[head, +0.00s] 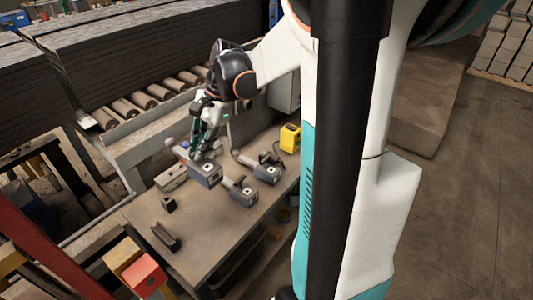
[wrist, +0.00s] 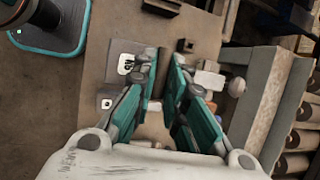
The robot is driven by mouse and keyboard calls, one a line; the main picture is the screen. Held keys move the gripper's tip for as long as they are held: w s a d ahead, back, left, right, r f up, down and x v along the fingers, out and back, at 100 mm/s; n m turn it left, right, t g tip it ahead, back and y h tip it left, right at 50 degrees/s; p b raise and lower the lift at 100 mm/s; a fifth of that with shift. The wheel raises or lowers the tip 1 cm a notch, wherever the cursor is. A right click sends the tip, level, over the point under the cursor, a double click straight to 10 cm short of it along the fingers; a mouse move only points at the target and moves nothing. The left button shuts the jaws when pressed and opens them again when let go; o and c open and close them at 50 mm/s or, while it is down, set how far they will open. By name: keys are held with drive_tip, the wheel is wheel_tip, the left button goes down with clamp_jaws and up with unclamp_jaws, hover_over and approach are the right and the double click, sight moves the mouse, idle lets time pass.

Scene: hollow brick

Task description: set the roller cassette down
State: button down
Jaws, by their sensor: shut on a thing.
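My gripper (head: 207,150) is over the workbench (head: 200,232) in the head view, pointing down. It is shut on a grey roller cassette (head: 207,174), a blocky unit with a small pale square on its end face. Whether the cassette touches the bench I cannot tell. In the wrist view my gripper (wrist: 163,68) shows two teal-sided fingers with dark tips. A grey block with a white label (wrist: 126,64) shows beside the left finger. The fingers hide much of what lies between them.
Two similar grey units (head: 242,192) (head: 267,173) stand close to the right of the held one. A yellow device (head: 290,138) is at the bench's far right. A dark bracket (head: 166,237) and a small dark block (head: 168,203) lie at the front left. Bare bench lies in front.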

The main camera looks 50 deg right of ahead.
wheel_tip(320, 180, down, 20)
drive_tip(key=b, duration=0.7)
drive_tip(key=c, duration=2)
unclamp_jaws()
drive_tip(key=shift+f, duration=0.15)
drive_tip(key=o, duration=0.4)
drive_tip(key=p+v, duration=0.4)
drive_tip(key=v, duration=0.8)
